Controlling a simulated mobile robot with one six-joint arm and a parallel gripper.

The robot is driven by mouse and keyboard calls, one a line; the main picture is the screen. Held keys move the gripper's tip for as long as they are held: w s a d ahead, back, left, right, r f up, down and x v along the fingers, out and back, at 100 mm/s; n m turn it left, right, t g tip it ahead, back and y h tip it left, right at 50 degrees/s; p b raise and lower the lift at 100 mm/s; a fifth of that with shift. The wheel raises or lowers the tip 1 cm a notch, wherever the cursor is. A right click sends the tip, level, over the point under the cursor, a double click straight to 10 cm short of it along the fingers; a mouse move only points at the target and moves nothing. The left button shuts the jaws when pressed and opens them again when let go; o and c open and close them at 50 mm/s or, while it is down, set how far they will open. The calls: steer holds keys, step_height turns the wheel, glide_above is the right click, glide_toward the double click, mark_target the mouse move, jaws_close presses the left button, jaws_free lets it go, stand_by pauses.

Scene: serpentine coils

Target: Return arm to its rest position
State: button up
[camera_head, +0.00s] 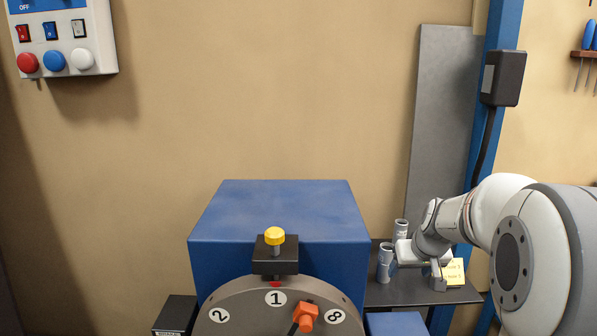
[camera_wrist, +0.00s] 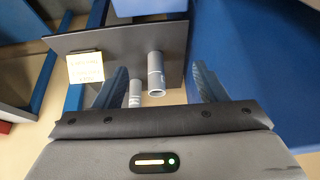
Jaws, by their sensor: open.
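My gripper (camera_head: 412,274) is at the right in the head view, over a small dark shelf, at the end of my arm. In the wrist view its two ridged fingers (camera_wrist: 158,72) stand wide apart, and nothing is clasped between them.
A blue machine (camera_head: 280,212) with a numbered grey dial (camera_head: 245,306), yellow knob (camera_head: 274,236) and orange knob (camera_head: 305,314) stands left of my gripper. The dark shelf (camera_head: 395,296) bears a yellow note (camera_head: 454,272). A blue post (camera_head: 487,140) rises behind. A switch panel (camera_head: 62,40) hangs upper left.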

steer(key=s+a+g, duration=0.1)
steer(key=s+a, duration=0.4)
steer(key=s, duration=0.7)
steer(key=s+a+g, duration=0.1)
steer(key=s+a, duration=0.5)
steer(key=s, duration=0.7)
steer(key=shift+s+g+p, duration=0.25)
steer(key=shift+g+p, duration=0.15)
steer(key=shift+p, duration=0.05)
